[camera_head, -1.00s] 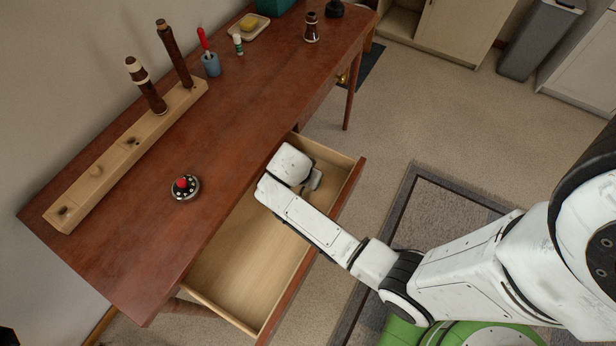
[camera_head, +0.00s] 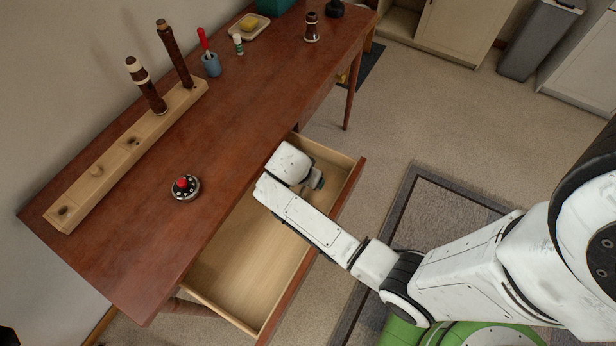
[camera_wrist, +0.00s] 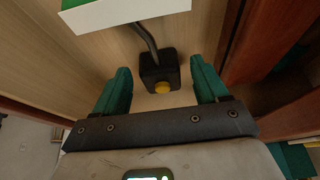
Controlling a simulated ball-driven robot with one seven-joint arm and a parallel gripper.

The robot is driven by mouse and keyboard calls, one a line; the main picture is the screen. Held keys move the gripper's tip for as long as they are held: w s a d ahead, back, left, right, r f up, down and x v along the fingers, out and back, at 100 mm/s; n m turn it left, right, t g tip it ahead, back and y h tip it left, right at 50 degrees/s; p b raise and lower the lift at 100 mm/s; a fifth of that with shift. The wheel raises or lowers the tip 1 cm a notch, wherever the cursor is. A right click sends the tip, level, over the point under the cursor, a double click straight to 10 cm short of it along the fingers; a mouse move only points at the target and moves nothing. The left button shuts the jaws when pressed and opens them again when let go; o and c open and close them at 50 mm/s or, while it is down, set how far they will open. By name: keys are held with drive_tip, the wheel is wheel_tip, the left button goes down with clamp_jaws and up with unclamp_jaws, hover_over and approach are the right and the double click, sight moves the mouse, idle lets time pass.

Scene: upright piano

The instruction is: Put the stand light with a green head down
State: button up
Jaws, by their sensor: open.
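The stand light shows in the wrist view. Its black square base (camera_wrist: 158,72) has a yellow button, a bent dark stem rises from it, and its green and white head (camera_wrist: 125,12) is cut off by the top edge. It is inside the open drawer (camera_head: 240,275), over the pale wooden floor. My gripper (camera_wrist: 160,70) is open, with one green finger on each side of the base and visible gaps between. In the head view my gripper (camera_head: 316,181) is low in the drawer's far part, and my arm hides the light there.
The red-brown desk (camera_head: 235,110) stands over the drawer. The drawer's near part is empty.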

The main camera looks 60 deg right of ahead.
drive_tip(key=v, duration=1.1)
drive_tip(key=s+a+n+y, duration=0.2)
drive_tip(key=s+a+n, duration=0.1)
drive_tip(key=s+n, duration=0.4)
drive_tip(key=s+a+n+y, duration=0.2)
drive_tip(key=s+a+n, duration=0.1)
drive_tip(key=s+n, duration=0.4)
drive_tip(key=n, duration=0.3)
drive_tip(key=shift+s+a+r+t+p, duration=0.15)
drive_tip(key=shift+a+r+t+p, duration=0.2)
drive_tip(key=shift+a+t, duration=0.05)
